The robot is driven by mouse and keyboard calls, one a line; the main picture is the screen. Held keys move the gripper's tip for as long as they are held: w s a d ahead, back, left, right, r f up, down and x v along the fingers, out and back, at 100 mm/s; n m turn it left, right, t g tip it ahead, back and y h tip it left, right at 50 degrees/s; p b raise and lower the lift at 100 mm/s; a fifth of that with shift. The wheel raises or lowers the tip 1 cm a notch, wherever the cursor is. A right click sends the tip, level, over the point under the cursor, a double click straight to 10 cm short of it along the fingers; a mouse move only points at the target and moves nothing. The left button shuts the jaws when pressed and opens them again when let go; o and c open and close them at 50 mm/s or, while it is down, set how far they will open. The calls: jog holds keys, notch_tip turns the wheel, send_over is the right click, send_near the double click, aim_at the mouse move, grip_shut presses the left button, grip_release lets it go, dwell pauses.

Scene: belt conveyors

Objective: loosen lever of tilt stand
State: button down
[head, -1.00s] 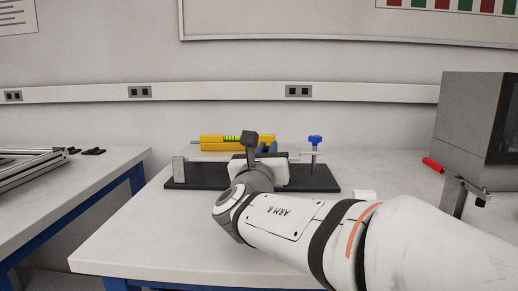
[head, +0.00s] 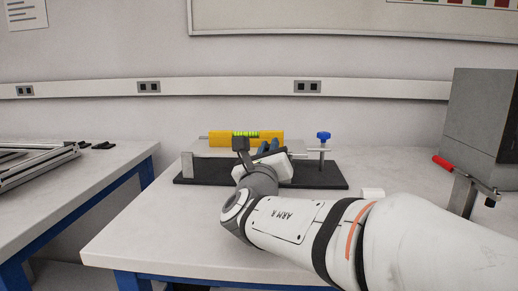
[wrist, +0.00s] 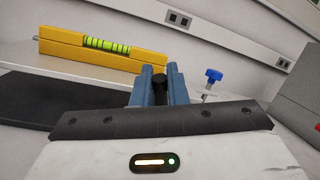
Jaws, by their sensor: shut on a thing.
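The tilt stand has a black base (head: 325,176), a pale plate (head: 215,151) and a blue knob (head: 323,136) on a post at its right. A yellow spirit level (head: 218,138) with a green vial lies on the plate; it also shows in the wrist view (wrist: 62,47). My gripper (wrist: 158,72) has its blue fingers shut on a black lever (wrist: 160,84), of which only a small dark part shows between them. In the head view my gripper (head: 267,147) is at the front of the stand, with its wrist tilted. My wrist hides the middle of the stand.
A grey machine (head: 478,122) stands at the right, with a red-handled clamp (head: 443,162) in front of it. The front left of the table (head: 150,235) is clear. Another table with metal profiles is at the left.

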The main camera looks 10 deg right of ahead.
jog(key=c, duration=1.5)
grip_release()
jog(key=p+v, duration=0.1)
jog(key=v, duration=0.6)
jog(key=shift+s+a+p, duration=0.15)
jog(key=shift+s+p, duration=0.2)
